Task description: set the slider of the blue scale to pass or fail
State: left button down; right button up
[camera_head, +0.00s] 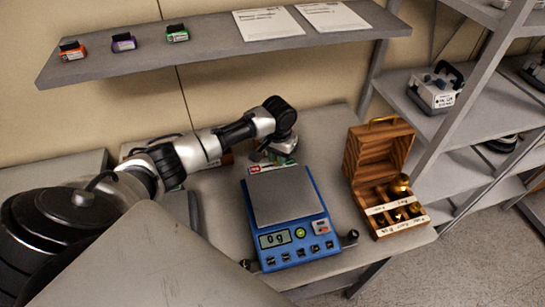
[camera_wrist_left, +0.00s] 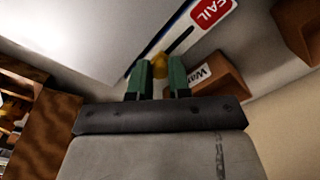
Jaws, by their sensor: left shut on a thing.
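The blue scale (camera_head: 256,236) stands on the table with a grey plate on top, and its display reads 0 g. My left arm reaches behind it, and my left gripper (camera_head: 279,154) points down at its back edge, where a small label with red and green shows. In the left wrist view, the yellow slider knob (camera_wrist_left: 159,66) is between the green-padded fingers of my left gripper (camera_wrist_left: 159,78), which is shut on it. The knob is at a dark slot. A red FAIL label (camera_wrist_left: 212,12) is at the upper right. The knob is hidden in the head view. My right gripper is out of view.
An open wooden box (camera_head: 379,155) with brass weights stands right of the scale. A wall shelf (camera_head: 210,50) holds small coloured devices and papers. Metal racks (camera_head: 470,130) stand at the right. In the left wrist view, a brown box (camera_wrist_left: 222,80) is close beside the gripper.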

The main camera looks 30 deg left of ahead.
pick_arm(q)
jog(key=shift+w+d+r, duration=0.1)
jog(key=shift+w+d, duration=0.7)
jog(key=shift+w, duration=0.1)
jog(key=shift+a, duration=0.1)
jog(key=c, duration=1.4)
grip_release()
jog(key=o, duration=0.4)
jog(key=shift+w, duration=0.1)
jog(key=shift+c, duration=0.2)
